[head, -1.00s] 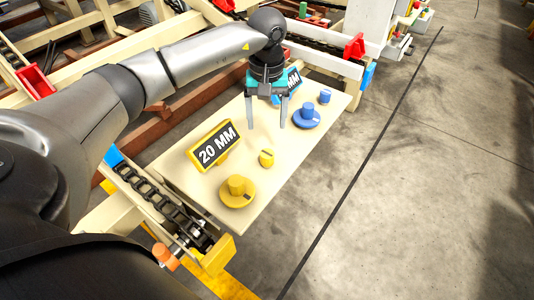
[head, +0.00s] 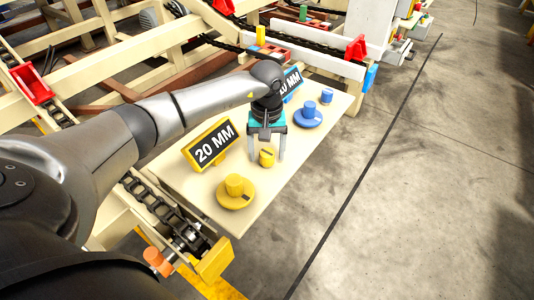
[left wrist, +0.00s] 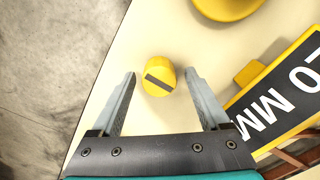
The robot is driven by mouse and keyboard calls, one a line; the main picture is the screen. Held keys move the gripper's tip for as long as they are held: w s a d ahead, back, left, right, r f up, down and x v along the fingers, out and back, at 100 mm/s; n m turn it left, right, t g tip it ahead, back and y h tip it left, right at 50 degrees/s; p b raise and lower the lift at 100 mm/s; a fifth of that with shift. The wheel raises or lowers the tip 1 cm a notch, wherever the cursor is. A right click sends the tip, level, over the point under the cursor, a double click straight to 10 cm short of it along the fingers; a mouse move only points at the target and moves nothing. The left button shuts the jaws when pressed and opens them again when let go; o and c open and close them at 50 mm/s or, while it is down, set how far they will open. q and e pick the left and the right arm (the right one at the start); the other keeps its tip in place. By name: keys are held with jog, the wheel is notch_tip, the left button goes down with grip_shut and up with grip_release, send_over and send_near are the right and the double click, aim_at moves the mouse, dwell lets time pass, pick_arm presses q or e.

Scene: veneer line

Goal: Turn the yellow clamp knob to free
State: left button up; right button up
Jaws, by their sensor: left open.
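The small yellow clamp knob (head: 266,159) stands on the cream panel (head: 180,178), to the right of the yellow "20 MM" sign. In the left wrist view the knob (left wrist: 158,80) shows a dark bar across its top, slanting down to the right. My left gripper (head: 266,152) is open and points down at the knob. In the left wrist view its fingertips (left wrist: 161,74) lie on either side of the knob, with a gap on both sides. How far down the tips reach along the knob is unclear. My right gripper is out of view.
A larger round yellow dial (head: 236,194) sits nearer the panel's front end, beside the "20 MM" sign (head: 210,145). Farther along are a blue dial (head: 307,117), a small blue knob (head: 327,96) and a blue-framed sign (head: 291,82). Open floor lies to the right.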

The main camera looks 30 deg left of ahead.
pick_arm(q)
jog(key=shift+f, duration=0.1)
jog(key=shift+c, duration=0.2)
grip_shut()
dwell(0.5)
